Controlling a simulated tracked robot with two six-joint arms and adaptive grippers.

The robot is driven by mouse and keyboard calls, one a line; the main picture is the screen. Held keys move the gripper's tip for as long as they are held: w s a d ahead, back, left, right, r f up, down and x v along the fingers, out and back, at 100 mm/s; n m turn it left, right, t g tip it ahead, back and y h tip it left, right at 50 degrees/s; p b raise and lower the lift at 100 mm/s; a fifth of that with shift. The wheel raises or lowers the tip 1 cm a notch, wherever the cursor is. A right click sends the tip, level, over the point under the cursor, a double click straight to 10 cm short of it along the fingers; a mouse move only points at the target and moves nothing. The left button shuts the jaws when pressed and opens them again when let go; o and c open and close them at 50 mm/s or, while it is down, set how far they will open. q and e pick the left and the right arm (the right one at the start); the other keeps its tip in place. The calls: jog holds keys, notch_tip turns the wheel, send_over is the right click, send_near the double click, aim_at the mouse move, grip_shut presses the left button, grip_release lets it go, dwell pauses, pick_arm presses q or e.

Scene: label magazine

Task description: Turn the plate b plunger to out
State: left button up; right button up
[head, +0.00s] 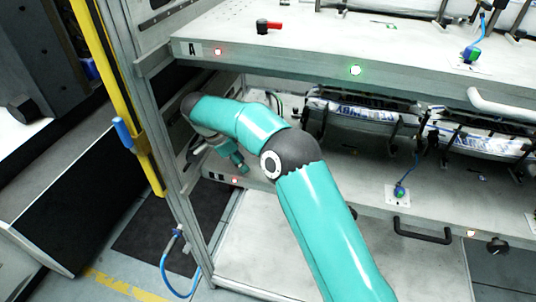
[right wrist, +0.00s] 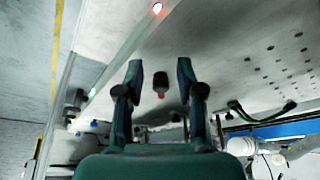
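The plate b plunger shows in the right wrist view as a small black knob with a red end (right wrist: 160,84), on the grey plate surface. It lies between and just beyond the fingertips of my right gripper (right wrist: 160,78). The two teal fingers are apart, one on each side of it, with no visible contact. In the head view my right gripper (head: 233,160) is at the left end of the lower plate (head: 365,180), and the plunger is hidden there by my arm. My left gripper is in neither view.
The upper plate (head: 310,48), marked A, carries another red and black plunger (head: 268,26). A metal frame post (head: 155,150) stands close left of my right gripper. Black racks with labelled packs (head: 375,110) and a black handle (head: 422,232) are to the right.

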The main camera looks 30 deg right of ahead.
jog(key=d, duration=0.2)
jog(key=s+d, duration=0.1)
jog(key=d, duration=0.2)
jog(key=d+p, duration=0.1)
jog(key=d, duration=0.2)
jog(key=shift+s+r, duration=0.1)
jog(key=shift+s, duration=0.1)
jog(key=shift+s+d, duration=0.1)
jog(key=shift+d, duration=0.25)
jog(key=shift+d+f, duration=0.1)
jog(key=shift+f, duration=0.55)
grip_shut()
